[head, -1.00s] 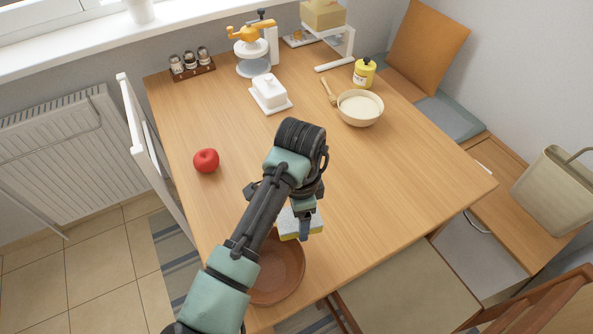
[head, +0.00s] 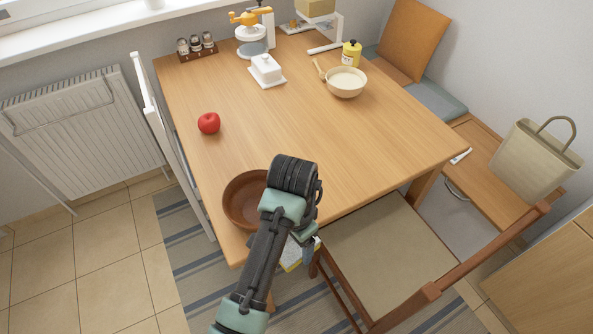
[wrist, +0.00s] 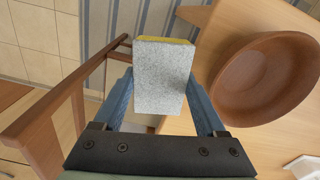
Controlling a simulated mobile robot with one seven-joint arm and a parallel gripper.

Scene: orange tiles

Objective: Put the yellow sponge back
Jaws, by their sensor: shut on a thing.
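The yellow sponge (wrist: 161,78) with a grey-white face is held between the blue fingers of my gripper (wrist: 163,100) in the wrist view. In the head view the sponge (head: 293,255) shows only in part, behind my arm, near the table's front edge, with my gripper (head: 308,250) on it. The sponge is apart from the brown bowl (head: 243,203), which stands on the table's near left corner. The bowl also shows to the right in the wrist view (wrist: 265,85).
The wooden table (head: 300,120) holds a red apple (head: 209,123), a white butter dish (head: 266,70), a cream bowl (head: 346,82) and a yellow bottle (head: 351,53). A chair (head: 385,240) stands at the table's front side. A striped rug (head: 200,260) lies on the floor.

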